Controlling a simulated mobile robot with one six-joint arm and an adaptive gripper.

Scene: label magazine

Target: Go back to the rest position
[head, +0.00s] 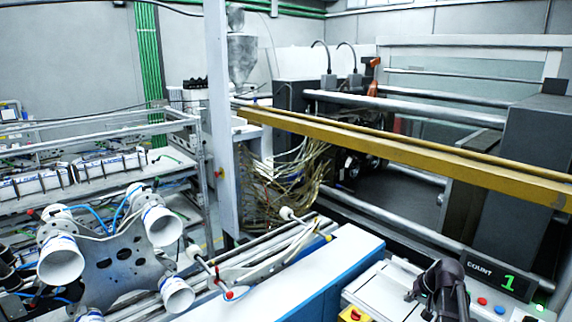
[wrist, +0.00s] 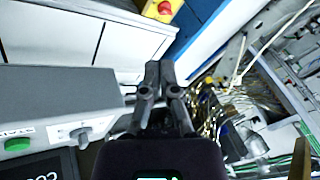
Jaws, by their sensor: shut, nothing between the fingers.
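My gripper (head: 440,290) shows dark at the lower right of the head view, in front of the control panel. Its two fingers are together with nothing between them. In the wrist view my gripper (wrist: 160,70) points up the picture over a light machine surface, and its fingers touch no object that I can see. The rest position is not marked in either view.
A count display (head: 497,275) reading 1 stands just right of my gripper. An emergency stop (head: 353,314) sits to its left. A yellow beam (head: 400,152) crosses behind. A grey control box (wrist: 60,100) is left in the wrist view. Cup tooling (head: 115,260) stands left.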

